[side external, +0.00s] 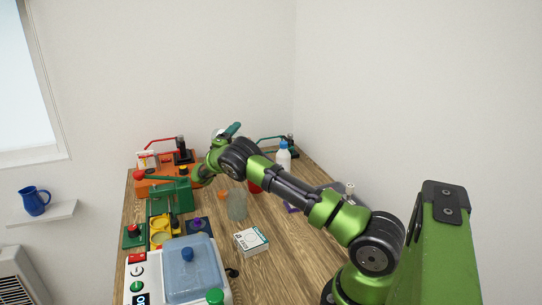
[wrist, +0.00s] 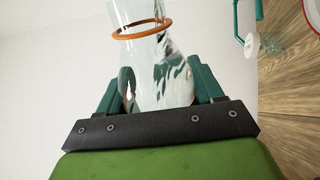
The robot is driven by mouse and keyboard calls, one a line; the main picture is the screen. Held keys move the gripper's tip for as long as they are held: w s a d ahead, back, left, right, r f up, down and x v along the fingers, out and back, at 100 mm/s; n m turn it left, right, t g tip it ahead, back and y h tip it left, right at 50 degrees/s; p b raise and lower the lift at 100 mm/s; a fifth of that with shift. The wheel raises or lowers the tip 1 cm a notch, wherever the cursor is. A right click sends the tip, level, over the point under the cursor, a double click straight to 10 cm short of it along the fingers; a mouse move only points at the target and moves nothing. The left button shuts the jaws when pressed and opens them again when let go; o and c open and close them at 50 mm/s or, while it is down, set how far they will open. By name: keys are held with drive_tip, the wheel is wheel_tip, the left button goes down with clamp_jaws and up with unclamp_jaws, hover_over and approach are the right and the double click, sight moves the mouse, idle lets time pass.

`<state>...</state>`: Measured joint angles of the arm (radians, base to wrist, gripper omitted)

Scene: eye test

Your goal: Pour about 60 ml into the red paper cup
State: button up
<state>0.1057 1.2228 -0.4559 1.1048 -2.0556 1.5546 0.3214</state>
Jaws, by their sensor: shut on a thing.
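My gripper (wrist: 155,82) is shut on a clear glass vessel (wrist: 150,60) with an orange ring around it, between its teal fingers. In the side view my gripper (side external: 229,131) is raised above the table, and the vessel there is only a faint pale shape. I cannot tell a liquid level in it. The red paper cup (side external: 254,186) stands on the table behind my arm, partly hidden by it. A red rim around a white inside, probably the cup (wrist: 307,17), is cut off at the wrist view's top right corner.
A clear glass vessel (side external: 237,206) stands near the table's middle. A white bottle with blue cap (side external: 283,157) stands behind my arm. A small white box (side external: 251,241) and a blue-lidded device (side external: 190,268) are in front. A green press (side external: 171,196) and other fixtures line the left side.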

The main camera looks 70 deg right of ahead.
drive_tip(key=shift+m, duration=0.3)
drive_tip(key=shift+w, duration=0.3)
drive_tip(key=shift+w, duration=0.5)
drive_tip(key=shift+f+m, duration=0.1)
drive_tip(key=shift+m, duration=0.2)
drive_tip(key=shift+f+m+g, duration=0.1)
drive_tip(key=shift+m+g, duration=0.3)
idle(0.8)
